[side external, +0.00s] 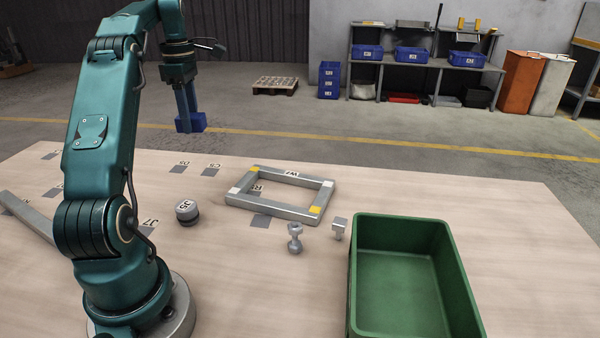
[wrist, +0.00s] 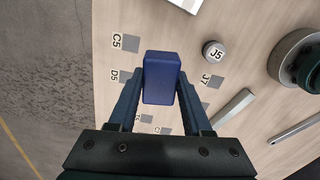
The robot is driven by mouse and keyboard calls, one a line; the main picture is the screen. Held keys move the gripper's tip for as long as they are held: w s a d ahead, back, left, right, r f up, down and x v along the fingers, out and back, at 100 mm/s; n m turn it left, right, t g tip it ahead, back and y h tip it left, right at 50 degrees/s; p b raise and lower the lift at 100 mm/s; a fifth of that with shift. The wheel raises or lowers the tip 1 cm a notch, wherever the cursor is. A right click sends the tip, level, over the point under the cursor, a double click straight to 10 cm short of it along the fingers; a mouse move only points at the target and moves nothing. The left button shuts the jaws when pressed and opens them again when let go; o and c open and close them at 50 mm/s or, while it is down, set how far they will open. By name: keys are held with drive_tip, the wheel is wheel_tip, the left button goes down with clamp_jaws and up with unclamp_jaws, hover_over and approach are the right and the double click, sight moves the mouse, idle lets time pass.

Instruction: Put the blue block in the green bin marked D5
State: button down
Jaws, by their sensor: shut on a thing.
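The blue block (side external: 196,122) is between the fingers of my gripper (side external: 188,118), held in the air above the far left part of the table. In the wrist view the block (wrist: 161,78) sits between both fingers (wrist: 160,92), with its broad face showing. The green bin (side external: 408,275) stands on the table at the front right in the side view, well apart from my gripper. Its visible inside looks empty, and I see no D5 mark on it. A D5 label lies on the tabletop beside a grey square (wrist: 130,79). The bin is not in the wrist view.
A metal frame (side external: 283,212) marked W7 lies mid-table. A round J5 part (side external: 187,210), a dumbbell-shaped piece (side external: 295,238) and a small bracket (side external: 338,228) stand near it. A bar (side external: 28,215) lies at the left. Shelves with blue bins stand beyond the table.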

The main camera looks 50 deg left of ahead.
drive_tip(key=shift+r, duration=0.6)
drive_tip(key=w+d+m, duration=0.4)
drive_tip(key=w+d, duration=0.4)
drive_tip(key=m, duration=1.6)
hover_over(378, 299)
wheel_tip(378, 299, down, 15)
drive_tip(key=shift+f, duration=0.1)
drive_tip(key=c, duration=0.6)
unclamp_jaws()
